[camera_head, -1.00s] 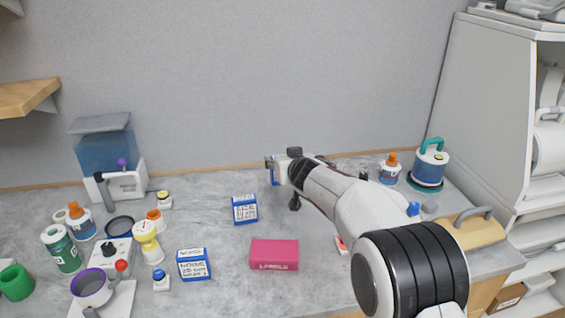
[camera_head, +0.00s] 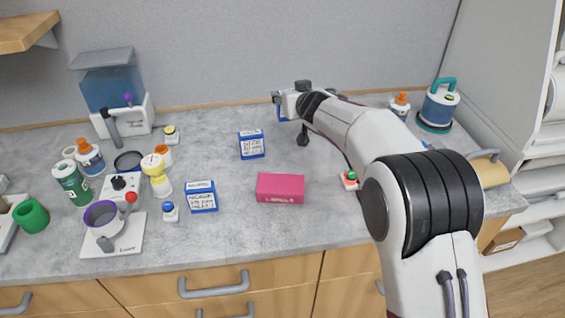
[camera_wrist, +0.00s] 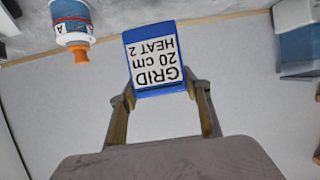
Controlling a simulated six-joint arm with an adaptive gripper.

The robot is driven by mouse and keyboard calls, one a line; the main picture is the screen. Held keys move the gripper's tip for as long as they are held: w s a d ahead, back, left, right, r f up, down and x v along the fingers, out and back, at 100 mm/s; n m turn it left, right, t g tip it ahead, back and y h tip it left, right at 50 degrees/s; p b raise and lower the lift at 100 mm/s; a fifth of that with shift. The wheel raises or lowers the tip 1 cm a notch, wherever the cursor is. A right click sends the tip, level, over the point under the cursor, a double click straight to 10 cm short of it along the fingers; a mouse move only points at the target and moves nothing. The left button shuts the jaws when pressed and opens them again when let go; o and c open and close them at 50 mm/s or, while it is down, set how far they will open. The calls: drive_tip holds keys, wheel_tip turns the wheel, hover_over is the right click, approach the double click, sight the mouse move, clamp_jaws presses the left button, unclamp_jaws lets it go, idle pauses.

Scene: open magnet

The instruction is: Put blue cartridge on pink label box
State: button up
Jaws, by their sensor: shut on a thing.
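My gripper (camera_head: 287,106) is at the back of the counter, mostly hidden by my arm in the head view. In the wrist view my gripper (camera_wrist: 160,93) is shut on a blue cartridge (camera_wrist: 157,60) with a white label reading GRID 20 cm HEAT 2, upside down in that picture. A blue edge of this cartridge (camera_head: 279,108) shows at the fingers in the head view. The pink label box (camera_head: 281,188) lies flat on the counter, nearer the front than my gripper and apart from it. Its top looks bare.
Two other blue cartridges stand left of the pink box, one behind (camera_head: 251,145) and one beside it (camera_head: 201,197). A small red-and-green button block (camera_head: 350,181) is to its right. Bottles and a mixer stand far left. An orange-capped bottle (camera_head: 400,104) stands back right.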

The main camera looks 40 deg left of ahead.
drive_tip(key=s+d+r+n+g+y, duration=0.1)
drive_tip(key=s+d, duration=0.3)
drive_tip(key=s, duration=0.4)
drive_tip(key=s+d+r+n+g+y, duration=0.1)
drive_tip(key=s+d+r+n+g, duration=0.1)
drive_tip(key=s+d, duration=0.3)
drive_tip(key=shift+s+d+r, duration=0.2)
drive_tip(key=shift+s+r, duration=0.35)
drive_tip(key=shift+s, duration=1.7)
drive_tip(key=shift+f, duration=0.15)
hover_over(281, 183)
wheel_tip(281, 183, down, 6)
drive_tip(key=shift+f, duration=0.1)
drive_tip(key=shift+f, duration=1.8)
drive_tip(key=shift+f, duration=0.15)
drive_tip(key=o, duration=1.1)
